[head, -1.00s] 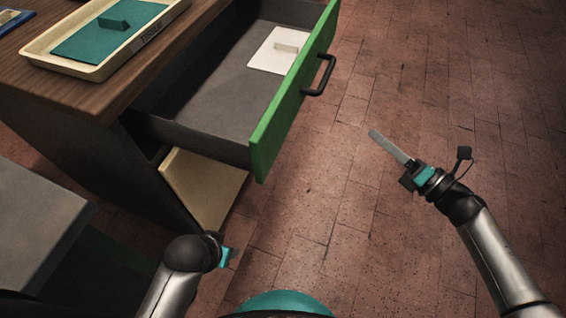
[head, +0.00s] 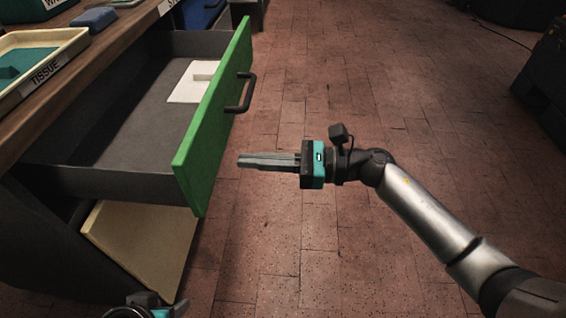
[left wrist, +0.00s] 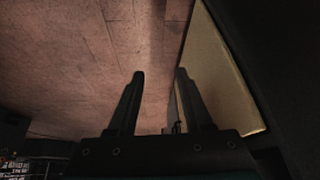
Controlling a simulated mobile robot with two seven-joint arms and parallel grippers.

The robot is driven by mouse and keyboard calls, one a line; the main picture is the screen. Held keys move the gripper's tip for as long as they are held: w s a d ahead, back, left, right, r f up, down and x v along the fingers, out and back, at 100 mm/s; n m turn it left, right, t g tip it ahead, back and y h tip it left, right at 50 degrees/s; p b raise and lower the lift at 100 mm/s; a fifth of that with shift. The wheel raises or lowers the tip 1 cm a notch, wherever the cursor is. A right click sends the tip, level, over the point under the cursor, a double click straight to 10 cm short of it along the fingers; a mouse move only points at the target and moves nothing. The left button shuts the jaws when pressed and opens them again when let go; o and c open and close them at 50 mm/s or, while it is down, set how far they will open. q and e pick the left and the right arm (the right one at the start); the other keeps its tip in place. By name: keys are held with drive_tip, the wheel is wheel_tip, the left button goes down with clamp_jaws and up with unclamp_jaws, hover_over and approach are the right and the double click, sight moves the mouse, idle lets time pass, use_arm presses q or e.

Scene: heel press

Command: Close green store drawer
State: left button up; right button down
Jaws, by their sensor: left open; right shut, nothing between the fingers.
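The green store drawer (head: 217,118) stands pulled out of the wooden-topped cabinet in the head view, its green front facing right with a black handle (head: 241,93). A white flat piece with a raised grip (head: 190,86) lies inside it. My right gripper (head: 240,160) is shut and empty, pointing left, just right of the drawer front and below the handle; I cannot tell whether it touches. My left gripper shows only in part at the bottom edge of the head view. In the left wrist view it (left wrist: 155,80) is open, with nothing between its fingers.
A cream panel (head: 143,245) juts out below the drawer; it also shows in the left wrist view (left wrist: 215,75). A tray labelled TISSUE (head: 50,72) sits on the cabinet top. The brick floor to the right is clear, with dark equipment at the far right edge.

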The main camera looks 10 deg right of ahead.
sight(208, 159)
use_arm(q)
drive_tip(key=shift+w+d+f+t+h+b, duration=0.25)
drive_tip(key=shift+w+d+t, duration=0.15)
drive_tip(key=shift+w+d, duration=0.15)
drive_tip(key=shift+w+d+f+t+h+b, duration=0.15)
drive_tip(key=shift+w+d+t+h, duration=0.1)
drive_tip(key=shift+w+d+t, duration=0.25)
use_arm(e)
drive_tip(key=shift+x, duration=2.6)
